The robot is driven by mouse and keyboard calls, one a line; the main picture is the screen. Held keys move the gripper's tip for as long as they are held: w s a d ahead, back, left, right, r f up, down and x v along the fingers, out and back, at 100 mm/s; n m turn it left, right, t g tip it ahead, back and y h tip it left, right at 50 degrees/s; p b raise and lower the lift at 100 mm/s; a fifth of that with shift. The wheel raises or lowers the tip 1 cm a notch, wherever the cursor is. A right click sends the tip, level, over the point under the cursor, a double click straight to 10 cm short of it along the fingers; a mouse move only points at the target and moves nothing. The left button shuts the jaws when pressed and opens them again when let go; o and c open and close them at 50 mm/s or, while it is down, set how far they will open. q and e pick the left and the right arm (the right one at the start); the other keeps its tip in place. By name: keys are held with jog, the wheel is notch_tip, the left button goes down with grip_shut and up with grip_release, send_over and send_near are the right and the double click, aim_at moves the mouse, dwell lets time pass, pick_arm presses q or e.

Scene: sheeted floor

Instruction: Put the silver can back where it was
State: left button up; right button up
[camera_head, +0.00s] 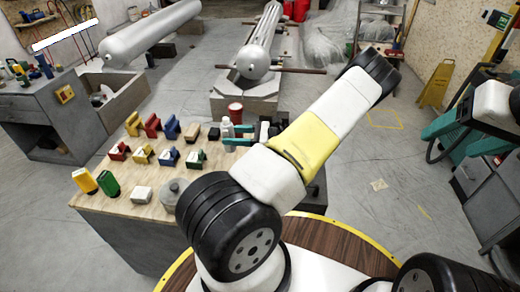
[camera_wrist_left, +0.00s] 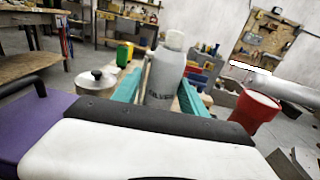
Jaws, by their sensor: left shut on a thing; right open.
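The silver can (camera_head: 227,124) is a grey bottle-shaped can with a pale top, held upright near the wooden table's back right. In the left wrist view the silver can (camera_wrist_left: 164,75) stands between the teal fingers, with dark lettering on its side. My left gripper (camera_head: 236,135) is shut on it. Whether its base touches the table is hidden. My right gripper (camera_head: 455,135), with teal fingers, is open and empty at the far right, away from the table.
The wooden table (camera_head: 120,212) holds rows of coloured items. A red can (camera_head: 236,113) stands just behind the silver can. A yellow bottle (camera_head: 84,181), green bottle (camera_head: 108,184), white block (camera_head: 142,195) and lidded pot (camera_head: 172,193) stand along the front.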

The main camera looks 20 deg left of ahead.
pick_arm(q)
jog(key=shift+w+y, duration=0.1)
jog(key=shift+y, duration=0.2)
jog(key=shift+f, duration=0.3)
jog(key=shift+o, duration=0.2)
notch_tip(320, 180, down, 9)
jog(key=shift+w+f, duration=0.1)
jog(key=shift+f, duration=0.05)
jog(key=o, duration=0.8)
jog(key=v, duration=1.2)
